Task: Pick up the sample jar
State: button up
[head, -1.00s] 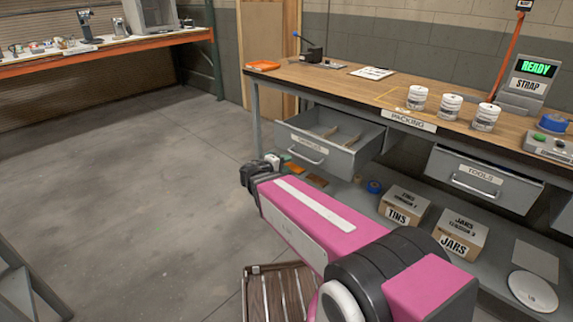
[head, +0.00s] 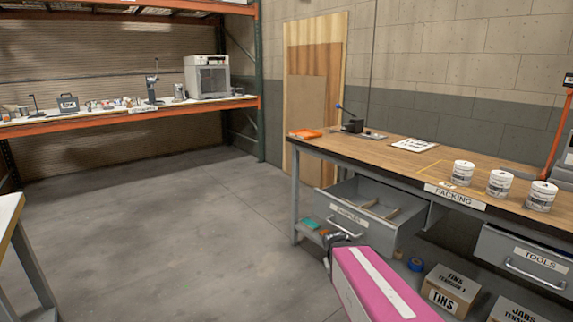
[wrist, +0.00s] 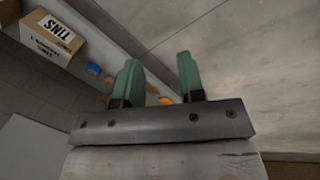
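Three white jars with printed labels stand upright in a row on the packing bench: a left one (head: 462,173), a middle one (head: 500,183) and a right one (head: 541,196). I cannot tell whether one of them is the sample jar. An open grey drawer (head: 352,232) hangs under the bench; its label is too small to read surely, and only dividers show inside. My gripper (wrist: 158,78) is open in the wrist view, its two green fingers apart with nothing between them. In the head view my arm reaches up from the bottom edge, below the drawer and away from the jars.
An orange-edged rack (head: 130,123) with small items stands at the back left. The floor between is clear.

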aim_at(463, 171)
jog(key=z, duration=1.25)
jog(key=k+j, duration=0.15)
jog(key=k+l+u, duration=0.05)
jog(key=k, duration=0.05)
